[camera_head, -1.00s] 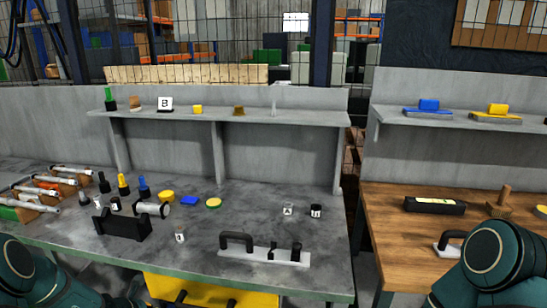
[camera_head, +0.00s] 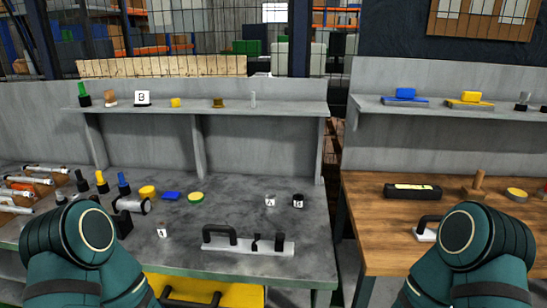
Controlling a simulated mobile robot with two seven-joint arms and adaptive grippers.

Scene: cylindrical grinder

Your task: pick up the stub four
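Several small labelled cylinders stand on the grey bench. A light one (camera_head: 163,230) with a label is at the front left, a light one marked A (camera_head: 270,201) is right of the middle, and a black one (camera_head: 298,201) with a white label is beside it. The labels are too small to tell which is stub four. Only green links of my two arms show at the lower left and lower right; neither gripper is in view. My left arm hides part of the bench's left side.
A wooden bench (camera_head: 380,225) is on the right, beyond a gap. The grey bench's middle is mostly clear.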

